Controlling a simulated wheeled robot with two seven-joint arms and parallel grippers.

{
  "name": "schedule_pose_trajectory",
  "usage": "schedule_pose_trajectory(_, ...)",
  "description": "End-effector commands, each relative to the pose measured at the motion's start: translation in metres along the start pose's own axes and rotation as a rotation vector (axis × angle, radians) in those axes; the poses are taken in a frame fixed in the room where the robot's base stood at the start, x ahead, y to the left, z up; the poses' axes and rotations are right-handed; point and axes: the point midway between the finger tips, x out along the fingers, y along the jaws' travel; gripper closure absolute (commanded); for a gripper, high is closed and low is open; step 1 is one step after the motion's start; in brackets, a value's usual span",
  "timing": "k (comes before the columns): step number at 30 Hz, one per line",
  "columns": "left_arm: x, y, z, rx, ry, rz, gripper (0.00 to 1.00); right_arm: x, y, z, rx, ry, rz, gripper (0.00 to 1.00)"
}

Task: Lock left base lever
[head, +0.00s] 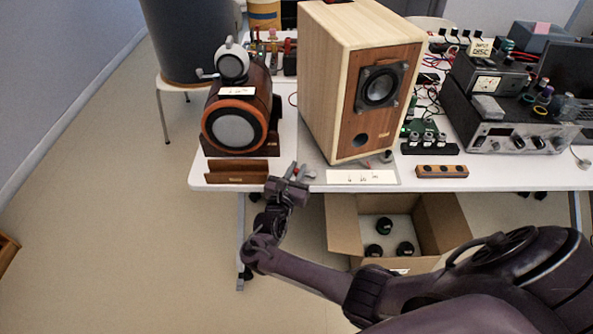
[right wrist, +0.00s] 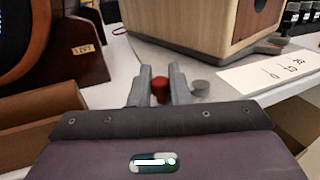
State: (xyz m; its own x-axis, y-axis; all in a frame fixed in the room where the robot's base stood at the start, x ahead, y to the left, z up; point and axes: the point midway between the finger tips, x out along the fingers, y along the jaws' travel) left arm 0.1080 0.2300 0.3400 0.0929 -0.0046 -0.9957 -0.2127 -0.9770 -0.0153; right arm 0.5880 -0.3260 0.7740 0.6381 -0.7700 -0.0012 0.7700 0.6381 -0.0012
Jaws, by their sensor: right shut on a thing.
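The wooden speaker (head: 340,80) stands on a grey base plate (head: 384,178) near the table's front edge. My right gripper (head: 298,172) is at the plate's left front corner. In the right wrist view, its two grey fingers (right wrist: 161,86) are shut on the red knob (right wrist: 160,90) of the left base lever. The fingers hide most of the lever. A grey round knob (right wrist: 201,88) sits just right of the fingers. Another lever with a dark knob (head: 388,156) is at the speaker's right front corner. My left gripper is not in view.
A dark round speaker (head: 235,120) in a wooden cradle stands to the left, with a small brown tray (head: 237,172) before it. A white label (head: 360,177) lies on the plate. An open cardboard box (head: 345,225) is below the table.

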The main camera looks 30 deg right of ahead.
Motion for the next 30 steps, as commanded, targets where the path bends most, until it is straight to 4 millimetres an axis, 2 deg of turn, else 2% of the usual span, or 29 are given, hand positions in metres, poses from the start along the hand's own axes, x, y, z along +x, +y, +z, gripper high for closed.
schedule_pose_trajectory(2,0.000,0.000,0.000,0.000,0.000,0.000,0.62,0.001,0.000,0.002,0.002,-0.003,0.001,1.00)
schedule_pose_trajectory(3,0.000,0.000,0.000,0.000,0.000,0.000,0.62,0.001,0.000,0.002,0.002,-0.003,0.001,0.81)
schedule_pose_trajectory(7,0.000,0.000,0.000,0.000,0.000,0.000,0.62,0.001,0.000,0.001,0.002,-0.002,0.001,0.64)
schedule_pose_trajectory(17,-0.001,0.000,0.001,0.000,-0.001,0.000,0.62,-0.003,0.001,0.001,0.002,0.000,0.002,0.64)
schedule_pose_trajectory(30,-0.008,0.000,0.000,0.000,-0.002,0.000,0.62,-0.069,0.001,0.000,0.003,0.002,0.002,0.64)
